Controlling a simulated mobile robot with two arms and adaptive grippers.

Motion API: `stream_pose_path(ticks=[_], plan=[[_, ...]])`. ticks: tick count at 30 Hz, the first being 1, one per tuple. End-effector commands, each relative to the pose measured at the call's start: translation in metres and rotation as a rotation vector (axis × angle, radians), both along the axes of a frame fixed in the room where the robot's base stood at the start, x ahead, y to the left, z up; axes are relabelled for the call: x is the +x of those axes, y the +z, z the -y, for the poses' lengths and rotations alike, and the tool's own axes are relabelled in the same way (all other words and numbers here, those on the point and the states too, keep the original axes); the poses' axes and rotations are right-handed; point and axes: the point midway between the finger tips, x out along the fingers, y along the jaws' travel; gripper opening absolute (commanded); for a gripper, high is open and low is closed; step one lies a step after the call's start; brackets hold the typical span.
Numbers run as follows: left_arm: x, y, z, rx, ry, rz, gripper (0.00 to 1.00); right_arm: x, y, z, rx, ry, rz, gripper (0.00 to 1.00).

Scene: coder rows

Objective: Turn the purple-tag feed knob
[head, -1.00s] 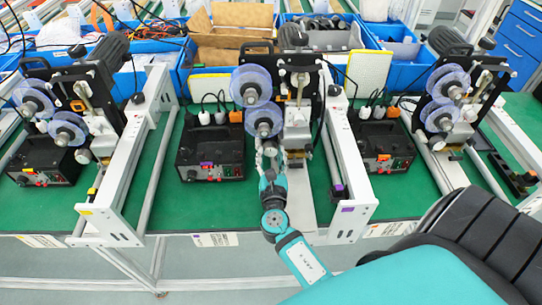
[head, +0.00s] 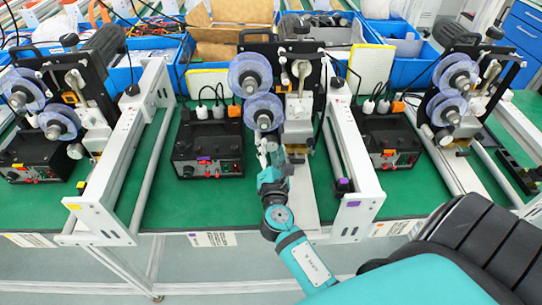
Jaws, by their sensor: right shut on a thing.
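My right gripper (head: 265,146) is at the coder's lower front, just below the lower reel (head: 263,113). It is shut on the feed knob there; the fingers mostly hide the knob, and I cannot tell how far it is turned. My left gripper is out of view.
Similar coders stand left (head: 85,95) and right (head: 463,90), with orange-tagged control boxes. White frame rails (head: 120,150) divide the green bench top (head: 205,208). Blue bins (head: 413,45) line the back. Bare green mat shows in front of the middle control box.

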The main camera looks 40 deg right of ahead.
Motion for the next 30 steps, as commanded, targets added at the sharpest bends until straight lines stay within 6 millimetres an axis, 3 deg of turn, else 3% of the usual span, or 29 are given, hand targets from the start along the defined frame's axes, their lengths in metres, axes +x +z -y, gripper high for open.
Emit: stream_pose_path(ticks=[1,12,30], plan=[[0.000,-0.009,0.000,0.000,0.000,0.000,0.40,0.000,-0.005,0.000,0.042,-0.001,0.025,0.08],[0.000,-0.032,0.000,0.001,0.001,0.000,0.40,-0.001,-0.004,0.000,0.301,-0.002,0.182,0.08],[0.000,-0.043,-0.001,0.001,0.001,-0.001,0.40,-0.001,-0.002,0.000,0.457,-0.002,0.276,0.08]])
